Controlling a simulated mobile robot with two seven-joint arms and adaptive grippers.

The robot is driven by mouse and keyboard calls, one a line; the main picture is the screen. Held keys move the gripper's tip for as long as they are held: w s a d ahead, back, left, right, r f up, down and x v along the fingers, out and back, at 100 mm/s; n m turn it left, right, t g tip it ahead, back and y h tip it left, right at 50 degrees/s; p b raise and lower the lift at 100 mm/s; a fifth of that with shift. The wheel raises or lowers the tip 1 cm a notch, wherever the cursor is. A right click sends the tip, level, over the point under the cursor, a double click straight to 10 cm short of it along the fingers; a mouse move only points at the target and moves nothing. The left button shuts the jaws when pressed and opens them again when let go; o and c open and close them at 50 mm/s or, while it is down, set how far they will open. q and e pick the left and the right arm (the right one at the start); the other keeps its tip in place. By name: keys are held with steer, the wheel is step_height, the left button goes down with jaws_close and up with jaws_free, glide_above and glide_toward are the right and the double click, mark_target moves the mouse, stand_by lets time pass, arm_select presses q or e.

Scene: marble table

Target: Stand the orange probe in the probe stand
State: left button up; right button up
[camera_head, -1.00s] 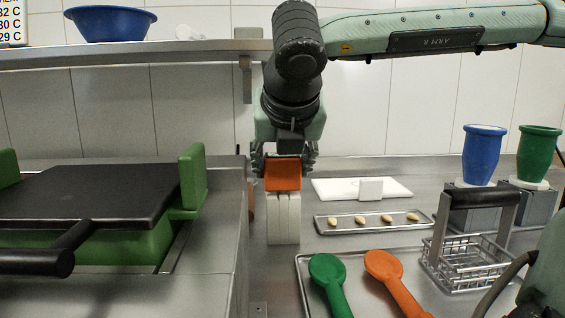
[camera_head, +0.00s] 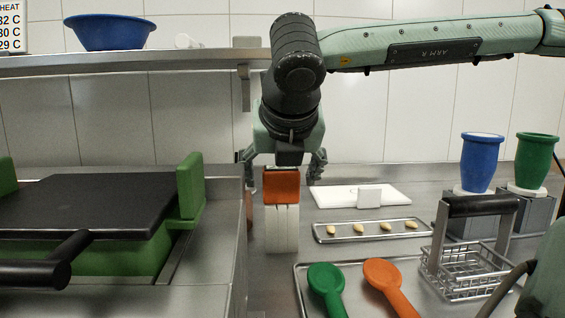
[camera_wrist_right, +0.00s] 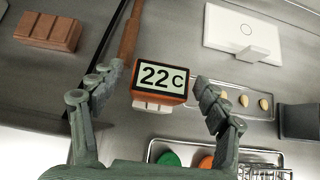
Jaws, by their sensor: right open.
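The orange probe (camera_head: 281,187) sits upright on top of the white probe stand (camera_head: 282,232). In the right wrist view the orange probe (camera_wrist_right: 161,79) shows a display reading 22 C, with a bit of the white stand (camera_wrist_right: 152,105) below it. My right gripper (camera_head: 282,172) is open at the probe's top, one finger on each side. In the wrist view its fingers (camera_wrist_right: 153,88) stand apart with gaps to the probe. Any probe tip inside the stand is hidden. My left gripper is not in view.
A green-sided griddle or press (camera_head: 85,205) stands left. On the right are a white board (camera_head: 335,191), a small tray (camera_head: 322,236) of nuts, a tray with green (camera_head: 326,285) and orange (camera_head: 388,282) spoons, a wire basket (camera_head: 462,277), and blue (camera_head: 481,165) and green (camera_head: 535,162) cups.

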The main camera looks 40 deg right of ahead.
steer(key=v, duration=1.1)
steer(key=shift+s+r, duration=0.2)
steer(key=shift+s, duration=0.05)
steer(key=shift+a, duration=0.15)
